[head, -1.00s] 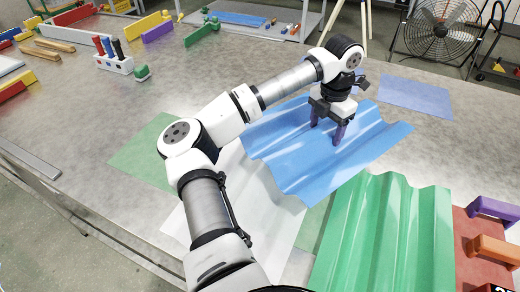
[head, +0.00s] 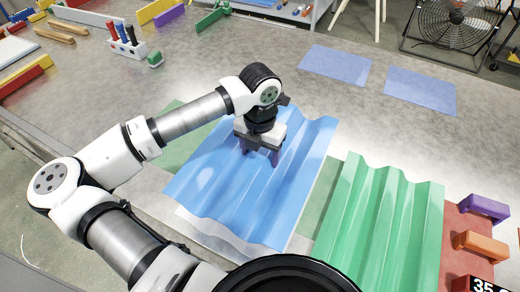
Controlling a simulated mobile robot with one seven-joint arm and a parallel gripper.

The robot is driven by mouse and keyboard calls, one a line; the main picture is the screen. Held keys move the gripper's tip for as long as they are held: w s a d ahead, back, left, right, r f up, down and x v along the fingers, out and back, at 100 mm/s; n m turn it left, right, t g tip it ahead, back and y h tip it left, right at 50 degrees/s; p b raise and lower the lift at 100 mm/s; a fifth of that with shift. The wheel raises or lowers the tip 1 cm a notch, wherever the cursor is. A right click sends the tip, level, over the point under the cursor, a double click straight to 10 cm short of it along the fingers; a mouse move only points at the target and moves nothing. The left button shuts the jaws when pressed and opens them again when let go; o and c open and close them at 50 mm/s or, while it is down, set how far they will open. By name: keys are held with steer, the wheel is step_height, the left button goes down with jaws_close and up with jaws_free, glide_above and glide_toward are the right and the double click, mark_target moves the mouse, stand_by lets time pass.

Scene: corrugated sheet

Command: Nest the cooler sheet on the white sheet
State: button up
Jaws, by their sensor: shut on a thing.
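The blue corrugated sheet (head: 215,180) is the cooler-coloured one beside the green corrugated sheet (head: 385,220). My gripper (head: 259,154) is shut on a ridge of the blue sheet near its upper middle. The blue sheet lies over the white sheet (head: 212,234), covering most of it. Only a strip of white shows along the front edge. The ridges under the blue sheet are hidden, and I cannot tell whether the two sheets touch or fit together.
A flat green mat (head: 186,150) shows around the blue sheet. Two flat blue mats (head: 335,64) (head: 421,90) lie bare at the back. A white holder (head: 127,46) stands back left.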

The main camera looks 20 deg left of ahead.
steer(key=shift+b, duration=0.6)
steer(key=shift+f+b, duration=0.25)
steer(key=shift+b, duration=0.05)
step_height(320, 180, down, 6)
steer(key=b, duration=0.7)
steer(key=shift+f+b, duration=0.2)
steer(key=shift+b, duration=0.15)
steer(key=o, duration=1.5)
steer(key=shift+c, duration=0.2)
steer(key=shift+r, duration=0.1)
step_height(320, 180, up, 14)
steer(key=shift+f+b, duration=0.15)
steer(key=shift+b, duration=0.75)
steer(key=shift+f, duration=0.1)
